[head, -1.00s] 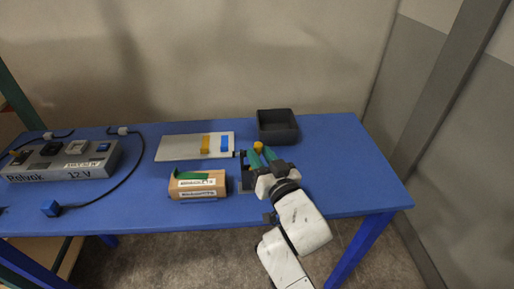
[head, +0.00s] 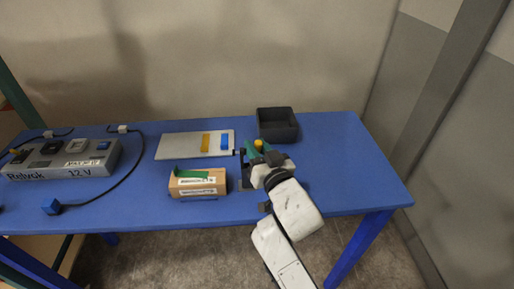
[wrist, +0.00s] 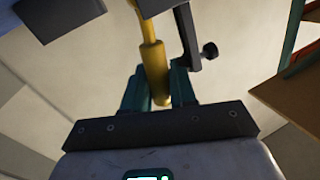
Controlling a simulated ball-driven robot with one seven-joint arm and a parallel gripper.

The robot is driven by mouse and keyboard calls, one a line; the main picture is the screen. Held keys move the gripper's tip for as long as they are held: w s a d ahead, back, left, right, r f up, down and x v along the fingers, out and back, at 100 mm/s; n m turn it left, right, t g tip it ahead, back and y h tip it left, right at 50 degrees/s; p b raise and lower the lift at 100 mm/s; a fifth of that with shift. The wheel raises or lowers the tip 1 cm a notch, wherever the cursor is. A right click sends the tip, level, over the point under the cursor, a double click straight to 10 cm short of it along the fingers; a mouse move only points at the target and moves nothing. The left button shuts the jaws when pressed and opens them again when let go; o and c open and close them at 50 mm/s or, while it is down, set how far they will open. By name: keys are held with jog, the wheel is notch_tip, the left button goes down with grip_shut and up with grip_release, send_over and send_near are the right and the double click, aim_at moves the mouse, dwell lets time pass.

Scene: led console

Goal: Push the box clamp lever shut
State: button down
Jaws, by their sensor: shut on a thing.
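The clamp's yellow lever (head: 259,145) shows as a small yellow end by the fingertips in the head view. In the wrist view the yellow lever (wrist: 155,75) runs up from between my teal fingers. My gripper (head: 262,153) is shut on it, with green fingers either side. The dark clamp frame (head: 245,165) stands right of the cardboard box, partly hidden by my gripper. Its black arm and knob (wrist: 208,51) show beside the lever in the wrist view. How far the lever is turned cannot be told.
A labelled cardboard box (head: 197,182) with a green strip lies left of the clamp. A grey plate (head: 175,147) with yellow and blue strips lies behind. A black open bin (head: 277,125) stands behind my gripper. A 12 V console (head: 65,170) with cables is far left. The table's right is clear.

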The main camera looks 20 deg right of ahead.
jog(key=shift+d+f, duration=0.1)
jog(key=shift+f, duration=0.05)
jog(key=d+f+m+t+b, duration=0.1)
jog(key=m+b, duration=0.2)
jog(key=b, duration=0.4)
jog(key=s+d+f+m+h+b, duration=0.1)
jog(key=d+f+m+b, duration=0.1)
jog(key=m+b, duration=0.2)
jog(key=d+f+m+t+h+b, duration=0.1)
jog(key=m+b, duration=0.3)
jog(key=b, duration=0.7)
jog(key=shift+s+d+f+t, duration=0.2)
jog(key=shift+s+d+t, duration=0.1)
jog(key=shift+s+d, duration=0.1)
jog(key=m+b, duration=0.1)
jog(key=m+h+b, duration=0.1)
jog(key=b, duration=0.1)
jog(key=m+b, duration=0.1)
jog(key=b, duration=0.1)
jog(key=shift+d+f, duration=0.3)
jog(key=shift+f, duration=0.05)
jog(key=shift+h, duration=0.3)
